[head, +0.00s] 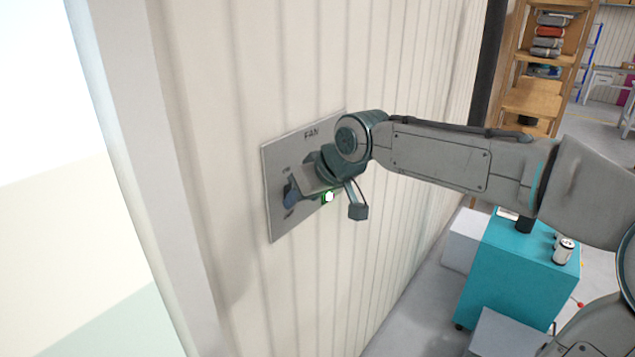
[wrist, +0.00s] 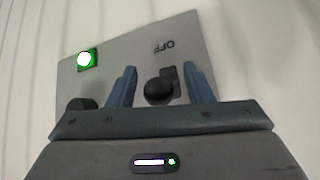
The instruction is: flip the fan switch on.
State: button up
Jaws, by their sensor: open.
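The grey switch panel (head: 275,160), marked FAN, is fixed to the ribbed wall. My gripper (head: 290,190) is at its left part and hides the switch in the head view. In the wrist view, the fan switch (wrist: 158,91) shows a round black knob in front of a dark slot. My gripper's two blue fingers (wrist: 163,85) are open, one on each side of the knob, with gaps visible. An upside-down OFF label is on the panel (wrist: 215,50) beyond the knob. I cannot tell the lever's tilt for sure.
A lit green lamp (head: 329,197) is on the panel beside my gripper; it also shows in the wrist view (wrist: 87,59). A dark rounded part (wrist: 80,104) is below it. A teal cabinet (head: 510,270) with a can (head: 565,250) and wooden shelves (head: 530,100) stand off to the right.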

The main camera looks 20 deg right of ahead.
jog(key=b+v, duration=0.2)
jog(key=v, duration=1.1)
jog(key=shift+s, duration=0.15)
jog(key=s+a+f+m+g+h, duration=0.1)
jog(key=s+a+f+m, duration=0.1)
jog(key=s+f, duration=0.5)
jog(key=s+a+f+m+g+h, duration=0.1)
jog(key=s+f, duration=0.6)
jog(key=f, duration=0.8)
jog(key=shift+a+f+m+g+h, duration=0.4)
jog(key=shift+g+h, duration=0.3)
jog(key=shift+h, duration=0.1)
